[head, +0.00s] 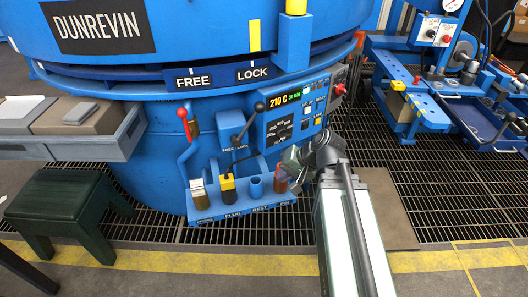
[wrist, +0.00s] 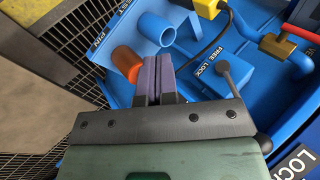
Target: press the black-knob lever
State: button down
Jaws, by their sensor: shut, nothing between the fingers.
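The black-knob lever (head: 259,107) stands on the blue furnace front beside the FREE/LOCK plate, its arm slanting up and right to a black ball. In the wrist view the lever (wrist: 223,70) shows right of my fingers, partly hidden at its lower end by my gripper body. My gripper (head: 295,176) is below and right of the lever in the head view, near the rack's PIN end. In the wrist view its two purple-grey fingers (wrist: 158,72) are pressed together with nothing between them. They are apart from the lever.
A blue rack holds an orange-brown pin (head: 281,181), an empty blue tube (head: 256,187) and a yellow-topped plug (head: 228,188) with a black cable. A red-ball lever (head: 183,114) stands left. A control panel (head: 291,113) is right of the black knob. A green stool (head: 65,207) stands at left.

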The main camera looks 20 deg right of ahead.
jog(key=w+d+f+m+t+y+b, duration=0.1)
jog(key=w+f+m+t+y+b, duration=0.15)
jog(key=f+b, duration=0.4)
jog(key=w+d+r+m+t+y+b, duration=0.1)
jog(key=w+d+r+m+t+b, duration=0.3)
jog(key=r+m+t, duration=0.5)
jog(key=d+t+b, duration=0.1)
jog(key=d+t, duration=0.1)
jog(key=t, duration=0.1)
jog(key=shift+w+d+r+m+y, duration=0.15)
jog(key=shift+w+r+m+y, duration=0.1)
jog(key=shift+w+m+y, duration=0.15)
jog(key=s+a+r+p+x, duration=0.1)
jog(key=p+x, duration=0.3)
jog(key=x, duration=0.9)
jog(key=shift+s+a, duration=0.35)
jog(key=shift+a, duration=0.2)
jog(key=shift+p, duration=0.35)
